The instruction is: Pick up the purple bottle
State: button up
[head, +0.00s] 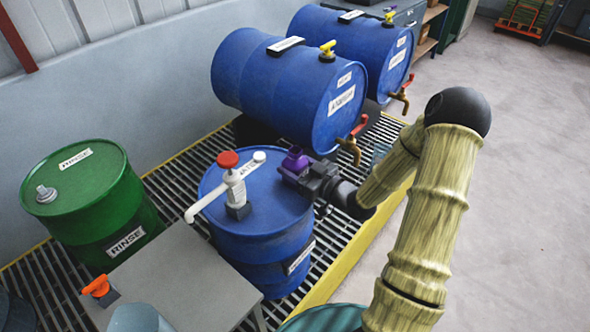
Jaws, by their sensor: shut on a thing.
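The purple bottle (295,159) is over the right part of the top of an upright blue drum (262,245). Its purple neck and cap show; most of its body is hidden behind my gripper. My gripper (296,176) reaches in from the right and is shut on the bottle. The bottle looks upright. I cannot tell whether its base touches the drum top.
Two blue drums (262,85) with taps lie behind. A green drum (90,200) and grey table (175,275) are left. Open floor (500,200) lies right.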

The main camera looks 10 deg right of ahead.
aim_at(295, 150)
jog(key=shift+r, duration=0.15)
notch_tip(295, 150, up, 10)
jog(key=shift+f+p, duration=0.1)
jog(key=shift+p, duration=0.6)
